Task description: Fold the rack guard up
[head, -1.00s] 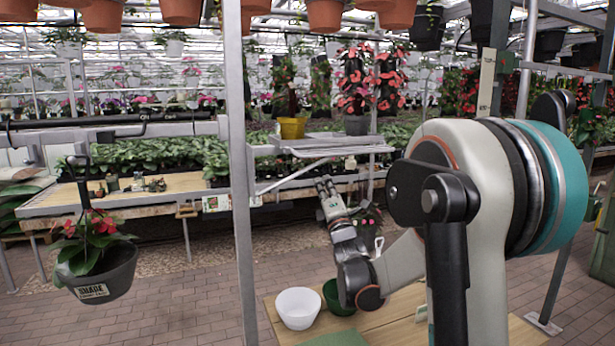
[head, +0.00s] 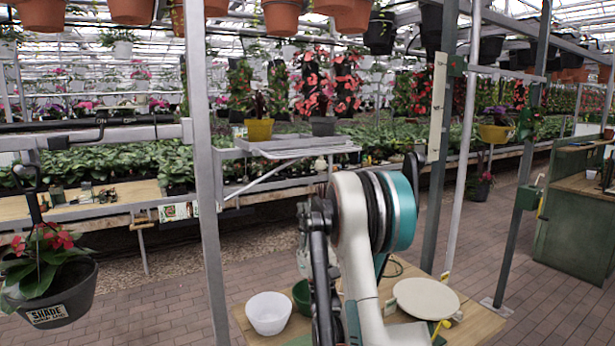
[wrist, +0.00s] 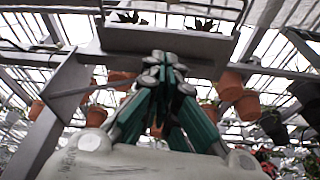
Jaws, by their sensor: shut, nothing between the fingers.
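A grey metal rack shelf (head: 290,147) stands out from the upright post in the head view, with a slanted rod (head: 275,180) under it. I cannot single out the rack guard for certain in the head view. In the wrist view I look upward, and a grey metal panel (wrist: 165,40) crosses just beyond the fingertips. It may be the guard or the shelf's underside. My gripper (wrist: 166,62) is shut and empty, its tips close to the panel's lower edge. I cannot tell whether they touch.
A yellow pot (head: 259,130) and a dark pot (head: 323,126) stand at the shelf's back. A hanging planter (head: 55,295) is at left, beside a grey post (head: 203,180). Below are a white bowl (head: 269,314), a green pot (head: 301,297) and a round board (head: 426,299).

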